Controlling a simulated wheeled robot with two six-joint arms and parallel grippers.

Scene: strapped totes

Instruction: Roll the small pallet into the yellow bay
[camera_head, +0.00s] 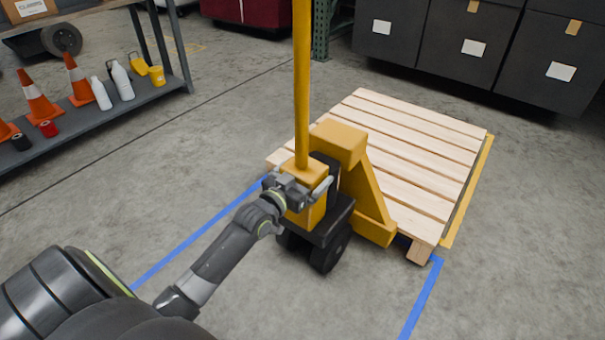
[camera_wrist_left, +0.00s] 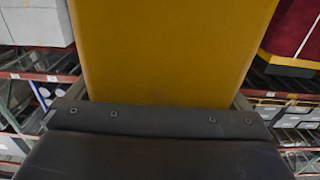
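The small pallet (camera_head: 425,150) is pale slatted wood and sits at centre right on a yellow pallet jack (camera_head: 372,200). The jack has dark wheels and a tall yellow handle post (camera_head: 302,80). A yellow floor stripe (camera_head: 470,190) runs along the pallet's right side; the rest of that bay's outline is hidden. My left gripper (camera_head: 303,184) is at the jack's yellow body below the post, with a finger on each side. In the left wrist view a yellow face of the jack (camera_wrist_left: 175,55) fills the space between the fingers. My right gripper is out of view.
Blue floor lines (camera_head: 205,232) run left of the jack and at lower right. A shelf (camera_head: 160,90) with cones and bottles stands at left. Dark bins (camera_head: 470,45) line the back right. Bare concrete lies left of the pallet and at far right.

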